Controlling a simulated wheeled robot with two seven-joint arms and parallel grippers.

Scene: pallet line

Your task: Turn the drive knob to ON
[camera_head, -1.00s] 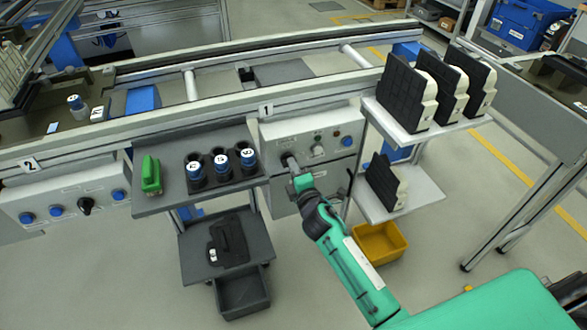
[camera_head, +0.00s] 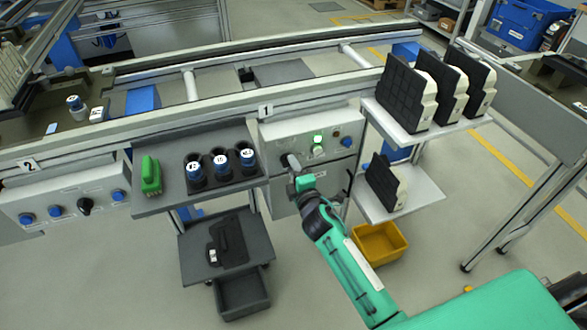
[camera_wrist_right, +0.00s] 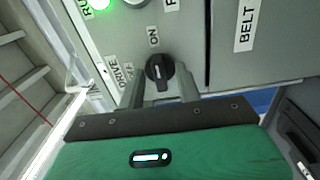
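The drive knob (camera_wrist_right: 158,68) is black and sits on a grey control panel (camera_head: 277,135). In the right wrist view its grip bar stands roughly upright, in line with the ON label (camera_wrist_right: 153,36) above it. The DRIVE label (camera_wrist_right: 124,74) is to its left. My right gripper (camera_wrist_right: 161,88) has its two fingers apart, one on each side of the knob, with gaps visible. In the head view the right gripper (camera_head: 292,168) is in front of the panel's left knob and partly covers it. My left gripper is not in view.
A green lamp (camera_head: 318,139) is lit on the panel, beside the RUN label (camera_wrist_right: 90,8). A dark tray of bottles (camera_head: 220,167) is left of my arm. A shelf with black-and-white parts (camera_head: 447,120) is close on the right. A yellow bin (camera_head: 380,244) stands below.

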